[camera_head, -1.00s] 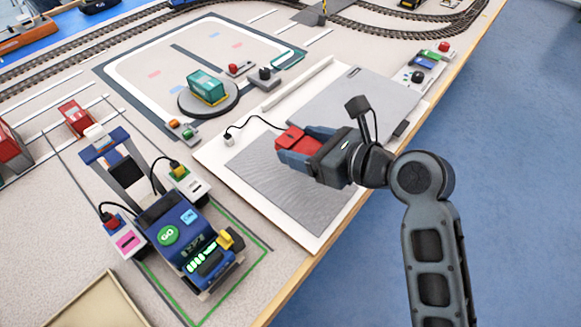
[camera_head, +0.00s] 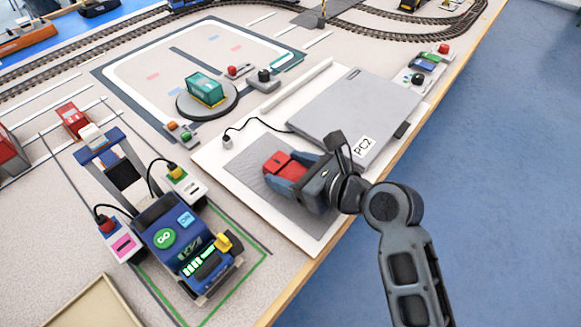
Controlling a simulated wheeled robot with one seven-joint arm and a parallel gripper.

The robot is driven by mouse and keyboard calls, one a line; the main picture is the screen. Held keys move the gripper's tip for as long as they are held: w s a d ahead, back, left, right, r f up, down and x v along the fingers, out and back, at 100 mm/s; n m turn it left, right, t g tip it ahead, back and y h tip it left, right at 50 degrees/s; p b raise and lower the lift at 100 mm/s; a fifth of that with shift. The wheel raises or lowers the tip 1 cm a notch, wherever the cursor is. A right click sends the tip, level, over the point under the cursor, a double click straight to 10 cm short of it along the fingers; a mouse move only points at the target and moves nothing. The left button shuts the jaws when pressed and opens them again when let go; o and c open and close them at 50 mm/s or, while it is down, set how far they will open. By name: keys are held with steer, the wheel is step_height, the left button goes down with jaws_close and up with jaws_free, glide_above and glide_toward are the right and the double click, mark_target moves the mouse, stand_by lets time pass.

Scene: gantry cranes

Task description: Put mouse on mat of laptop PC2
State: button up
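The laptop PC2 (camera_head: 345,110) is a closed grey slab with a "PC2" label on its near right corner. It lies on a white board. The mat (camera_head: 245,166) is a textured grey rectangle to the left of the laptop on the same board. The red mouse (camera_head: 283,163) is between the fingers of my gripper (camera_head: 280,171), over the middle of the mat. The fingers are shut on its sides. I cannot tell whether the mouse touches the mat. My gripper hides part of the mat's right side.
A teal container (camera_head: 206,90) sits on a round turntable behind. The table edge runs along the right, with blue floor beyond.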

steer(key=o, duration=0.4)
steer(key=shift+o, duration=0.2)
steer(key=shift+d+r, duration=0.1)
steer(key=shift+r, duration=0.1)
steer(key=p+v, duration=0.1)
steer(key=v, duration=1)
steer(key=shift+s+d+r, duration=0.25)
